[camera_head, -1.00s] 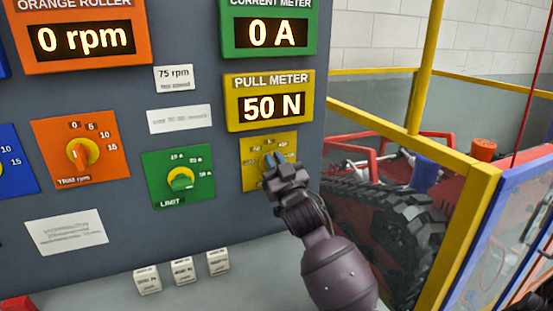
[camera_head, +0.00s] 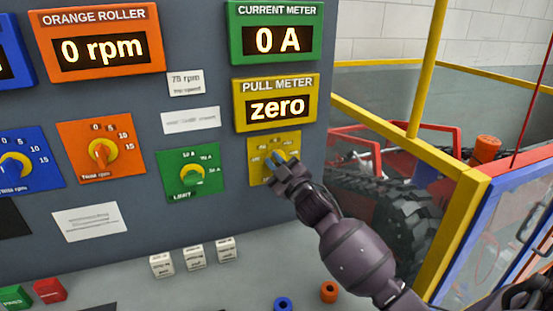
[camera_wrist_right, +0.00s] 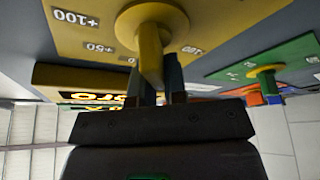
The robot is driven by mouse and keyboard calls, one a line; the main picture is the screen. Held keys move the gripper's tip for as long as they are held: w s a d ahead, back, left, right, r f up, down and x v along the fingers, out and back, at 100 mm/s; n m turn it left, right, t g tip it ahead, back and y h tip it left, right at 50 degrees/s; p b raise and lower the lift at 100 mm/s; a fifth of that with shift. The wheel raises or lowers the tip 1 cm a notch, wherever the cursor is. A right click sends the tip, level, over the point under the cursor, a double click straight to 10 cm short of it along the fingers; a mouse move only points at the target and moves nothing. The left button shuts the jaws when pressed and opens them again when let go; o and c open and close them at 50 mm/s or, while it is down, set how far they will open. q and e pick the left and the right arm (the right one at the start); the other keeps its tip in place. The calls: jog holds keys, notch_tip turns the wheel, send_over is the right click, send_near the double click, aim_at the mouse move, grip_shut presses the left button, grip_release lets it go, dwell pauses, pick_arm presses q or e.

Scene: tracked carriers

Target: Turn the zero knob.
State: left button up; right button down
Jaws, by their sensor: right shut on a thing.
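The zero knob is a yellow knob (camera_wrist_right: 150,45) on a yellow plate (camera_head: 261,172) below the pull meter. My right gripper (camera_head: 277,160) is at this knob and largely hides it in the head view. In the right wrist view, the fingers of the right gripper (camera_wrist_right: 157,82) are shut on the knob's grip. Plate marks such as +50 and +100 show beside it. The yellow pull meter (camera_head: 275,85) reads "zero". My left gripper is not in view.
A green limit knob (camera_head: 188,175) and an orange trim knob (camera_head: 103,151) sit left on the grey panel. The current meter (camera_head: 275,15) reads 0 A. Labelled white blocks (camera_head: 194,257) stand below. A yellow-framed guard (camera_head: 459,225) and a tracked carrier (camera_head: 402,205) are at right.

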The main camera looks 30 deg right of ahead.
dwell(0.3)
jog(key=c, duration=1.2)
grip_release()
jog(key=shift+o, duration=0.2)
jog(key=v, duration=1.1)
jog(key=shift+b, duration=0.4)
jog(key=shift+w, duration=0.1)
